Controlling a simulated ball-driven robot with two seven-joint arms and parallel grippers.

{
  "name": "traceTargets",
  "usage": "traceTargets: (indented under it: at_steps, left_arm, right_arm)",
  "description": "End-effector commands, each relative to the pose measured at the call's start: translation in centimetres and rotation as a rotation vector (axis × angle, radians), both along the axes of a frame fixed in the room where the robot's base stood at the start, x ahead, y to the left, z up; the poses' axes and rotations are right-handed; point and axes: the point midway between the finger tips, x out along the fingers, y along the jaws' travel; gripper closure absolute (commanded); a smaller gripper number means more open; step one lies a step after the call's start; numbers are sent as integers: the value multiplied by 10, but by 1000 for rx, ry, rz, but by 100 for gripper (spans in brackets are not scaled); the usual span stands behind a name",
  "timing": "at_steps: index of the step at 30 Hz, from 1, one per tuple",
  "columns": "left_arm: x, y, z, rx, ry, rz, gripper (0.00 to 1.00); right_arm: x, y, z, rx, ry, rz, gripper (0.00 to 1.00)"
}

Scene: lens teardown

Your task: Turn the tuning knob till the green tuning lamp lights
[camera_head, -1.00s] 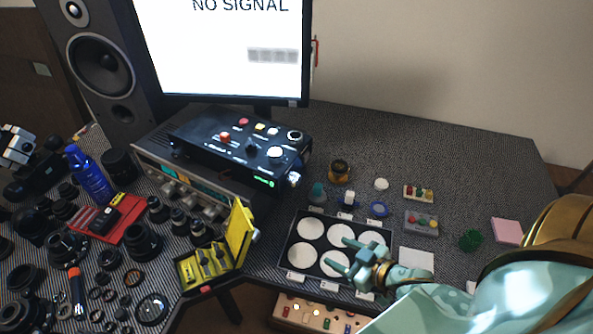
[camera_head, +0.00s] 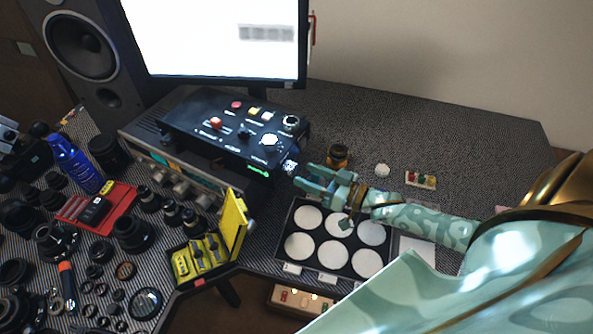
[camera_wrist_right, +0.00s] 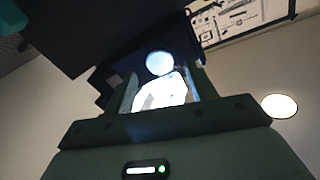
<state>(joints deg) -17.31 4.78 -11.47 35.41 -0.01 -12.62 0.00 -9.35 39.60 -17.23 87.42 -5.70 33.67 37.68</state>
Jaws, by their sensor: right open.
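A black control box (camera_head: 235,132) with buttons and knobs on top sits on the equipment below the monitor. A pale knob-like part (camera_head: 290,167) is at its right end; I cannot tell whether it is the tuning knob. A small green glowing mark (camera_head: 259,172) shows on the box's front edge; I cannot tell whether it is the tuning lamp. My right gripper (camera_head: 305,178) is open just right of the pale part. In the right wrist view a pale round shape (camera_wrist_right: 160,63) and a bright white shape (camera_wrist_right: 166,92) appear between the fingers; contact is unclear.
A tray (camera_head: 289,255) of white discs lies below my right arm. An amber-topped jar (camera_head: 337,155) stands close behind the gripper. A yellow open case (camera_head: 233,225) and many lens parts crowd the left. The desk's back right is mostly clear.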

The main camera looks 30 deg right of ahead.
Motion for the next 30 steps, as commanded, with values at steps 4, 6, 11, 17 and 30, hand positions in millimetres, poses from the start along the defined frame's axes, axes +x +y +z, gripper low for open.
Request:
traceTargets:
  at_steps: [4,6,11,17,30]
  left_arm:
    - [0,-1,-4,-1,0,1,51]
    - [0,-2,-4,-2,1,1,51]
    - [2,-4,-5,-5,-2,3,51]
    - [2,-4,-5,-6,-3,3,51]
    - [3,-4,-4,-6,-3,2,51]
  right_arm:
    - [23,12,-1,2,-1,-1,44]
    - [29,15,-1,1,0,0,44]
    - [36,19,0,0,1,0,44]
    - [36,19,0,0,1,0,44]
    - [36,19,0,-11,-5,0,89]
